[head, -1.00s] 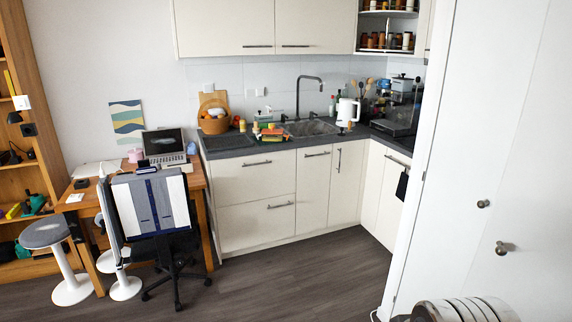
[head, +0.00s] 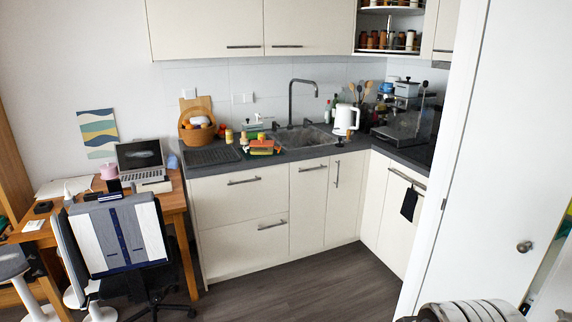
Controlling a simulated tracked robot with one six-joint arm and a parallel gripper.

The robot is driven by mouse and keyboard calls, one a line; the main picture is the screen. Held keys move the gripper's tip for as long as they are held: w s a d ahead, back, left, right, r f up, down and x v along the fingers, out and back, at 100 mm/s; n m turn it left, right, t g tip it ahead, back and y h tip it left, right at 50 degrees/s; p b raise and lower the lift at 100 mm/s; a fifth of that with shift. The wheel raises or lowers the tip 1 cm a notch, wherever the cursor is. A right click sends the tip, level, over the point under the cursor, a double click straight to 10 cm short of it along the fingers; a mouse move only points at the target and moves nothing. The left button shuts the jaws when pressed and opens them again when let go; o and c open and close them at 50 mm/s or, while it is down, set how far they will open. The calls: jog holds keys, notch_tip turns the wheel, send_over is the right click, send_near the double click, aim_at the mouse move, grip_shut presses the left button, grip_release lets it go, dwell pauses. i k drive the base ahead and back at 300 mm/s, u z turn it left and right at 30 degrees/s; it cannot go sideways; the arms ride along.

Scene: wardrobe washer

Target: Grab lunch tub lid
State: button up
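I cannot make out the lunch tub lid for certain. A small cluster of coloured items (head: 262,147), orange, red and green, sits on the dark counter (head: 215,168) left of the sink (head: 308,136). They are too small to tell whether a tub or lid is among them. My gripper is not in view. A rounded grey part, probably of my own arm, shows at the bottom right edge, far from the counter.
A desk (head: 172,200) with a laptop (head: 140,155) and an office chair (head: 122,235) stand left of the counter. A white kettle (head: 345,119) is right of the sink. A white door (head: 490,170) borders the right. Floor before the cabinets is clear.

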aim_at(262, 142)
jog(key=u, duration=0.15)
jog(key=i, duration=2.35)
jog(key=u, duration=0.65)
jog(key=i, duration=0.7)
jog(key=u, duration=0.3)
jog(key=i, duration=0.85)
jog(key=u, duration=0.25)
